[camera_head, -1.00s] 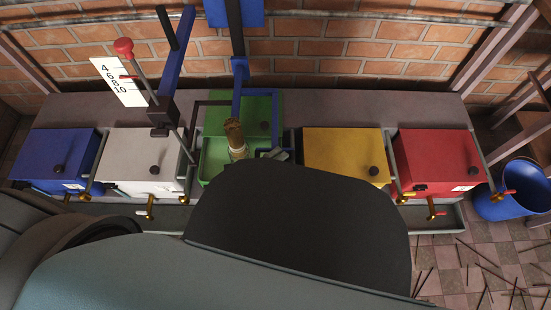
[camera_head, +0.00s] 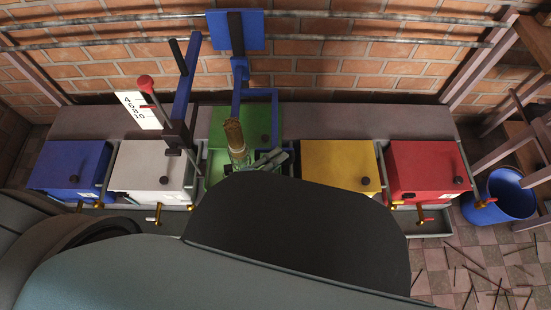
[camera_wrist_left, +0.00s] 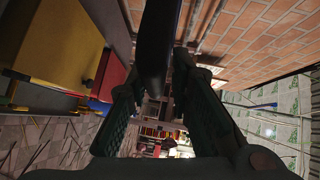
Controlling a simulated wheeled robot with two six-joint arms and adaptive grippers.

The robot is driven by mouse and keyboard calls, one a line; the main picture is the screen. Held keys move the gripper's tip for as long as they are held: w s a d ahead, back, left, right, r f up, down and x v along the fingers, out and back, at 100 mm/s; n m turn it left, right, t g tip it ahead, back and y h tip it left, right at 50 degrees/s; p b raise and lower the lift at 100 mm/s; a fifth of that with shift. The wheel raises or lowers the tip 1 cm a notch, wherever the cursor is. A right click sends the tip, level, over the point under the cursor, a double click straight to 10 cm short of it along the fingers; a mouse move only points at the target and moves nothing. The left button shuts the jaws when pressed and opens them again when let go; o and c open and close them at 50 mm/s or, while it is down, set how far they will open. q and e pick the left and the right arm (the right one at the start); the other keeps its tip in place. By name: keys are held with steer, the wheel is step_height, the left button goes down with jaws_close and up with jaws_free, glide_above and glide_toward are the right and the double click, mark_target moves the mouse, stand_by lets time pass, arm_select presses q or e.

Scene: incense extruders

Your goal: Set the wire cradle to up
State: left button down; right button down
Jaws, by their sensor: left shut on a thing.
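My left gripper (camera_head: 270,160) shows as grey fingers just past my dark forearm, at the front right of the green extruder (camera_head: 265,122). In the left wrist view its fingers (camera_wrist_left: 160,95) are closed on either side of a dark bar (camera_wrist_left: 160,40). A thin blue bent frame (camera_head: 277,105), which may be the wire cradle, rises beside the blue post (camera_head: 237,95) above the green extruder. I cannot tell whether the bar belongs to it. A brown bundle (camera_head: 234,134) stands tilted left of the gripper. My right gripper is not in view.
Blue (camera_head: 70,160), white (camera_head: 150,165), yellow (camera_head: 340,160) and red (camera_head: 428,165) boxes line the bench (camera_head: 350,120). A lever with a red knob (camera_head: 146,82) rises near the white box. A blue bucket (camera_head: 500,197) stands at the right.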

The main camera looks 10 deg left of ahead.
arm_select(q)
steer(key=shift+s+f, duration=0.1)
steer(key=shift+f, duration=0.05)
steer(key=c, duration=1.6)
jaws_free()
steer(key=shift+s, duration=0.1)
steer(key=v, duration=1.2)
